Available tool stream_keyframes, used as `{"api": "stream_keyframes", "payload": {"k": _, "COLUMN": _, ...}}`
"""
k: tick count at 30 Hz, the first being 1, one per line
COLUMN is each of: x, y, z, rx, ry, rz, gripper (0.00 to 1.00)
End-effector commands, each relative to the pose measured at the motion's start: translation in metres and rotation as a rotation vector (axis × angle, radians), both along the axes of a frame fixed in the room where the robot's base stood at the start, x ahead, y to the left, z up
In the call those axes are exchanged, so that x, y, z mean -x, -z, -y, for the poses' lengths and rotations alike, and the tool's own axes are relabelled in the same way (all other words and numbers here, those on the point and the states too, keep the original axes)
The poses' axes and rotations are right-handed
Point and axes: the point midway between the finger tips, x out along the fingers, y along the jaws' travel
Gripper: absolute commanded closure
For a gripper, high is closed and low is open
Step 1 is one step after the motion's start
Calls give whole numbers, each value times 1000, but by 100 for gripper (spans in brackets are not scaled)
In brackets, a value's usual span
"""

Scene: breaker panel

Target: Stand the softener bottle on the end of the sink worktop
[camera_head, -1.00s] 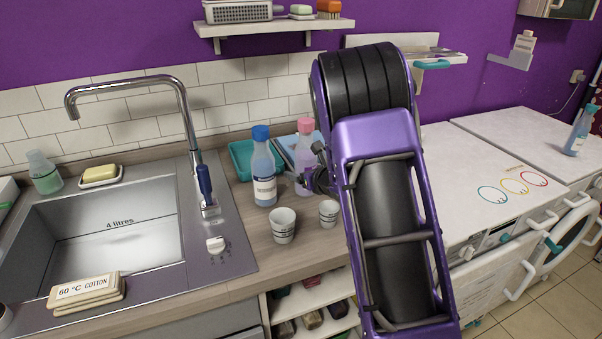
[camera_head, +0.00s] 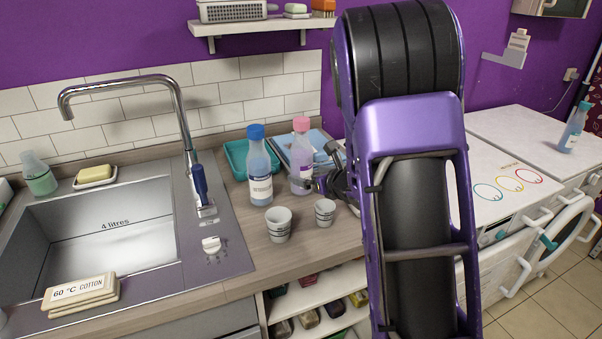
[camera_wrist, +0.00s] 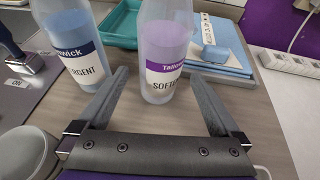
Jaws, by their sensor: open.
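The softener bottle (camera_head: 301,158), with a pink cap and lilac liquid, stands upright on the worktop (camera_head: 262,228) right of the sink. In the wrist view the softener bottle (camera_wrist: 163,55) has a purple-and-white label, and its cap is out of frame. My gripper (camera_wrist: 158,76) is open, its fingertips on either side of the bottle's lower part; I cannot tell whether they touch it. In the head view my gripper (camera_head: 313,184) is beside the bottle's right side, partly hidden by my arm.
A blue-capped detergent bottle (camera_head: 259,168) stands close left of the softener. Two cups (camera_head: 278,224) (camera_head: 325,212) stand in front. A teal tray (camera_head: 236,158) and blue folder (camera_head: 318,142) lie behind. A power strip (camera_wrist: 288,64) lies right. My arm hides the worktop's right part.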

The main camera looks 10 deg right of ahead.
Motion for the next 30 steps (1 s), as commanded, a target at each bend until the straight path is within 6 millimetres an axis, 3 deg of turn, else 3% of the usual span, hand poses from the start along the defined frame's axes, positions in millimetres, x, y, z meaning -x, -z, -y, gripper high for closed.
{"api": "stream_keyframes", "payload": {"k": 3, "x": 19, "y": -9, "z": 7, "rx": 0, "ry": 2, "rz": 1, "gripper": 0}}
{"api": "stream_keyframes", "payload": {"k": 9, "x": 35, "y": -15, "z": 11, "rx": 0, "ry": 1, "rz": -1, "gripper": 0}}
{"api": "stream_keyframes", "payload": {"k": 23, "x": 34, "y": -22, "z": 16, "rx": -24, "ry": 35, "rz": -14, "gripper": 0}}
{"api": "stream_keyframes", "payload": {"k": 26, "x": 27, "y": -38, "z": 29, "rx": -89, "ry": 127, "rz": -46, "gripper": 0}}
{"api": "stream_keyframes", "payload": {"k": 30, "x": 15, "y": -81, "z": 57, "rx": -277, "ry": 352, "rz": -89, "gripper": 0}}
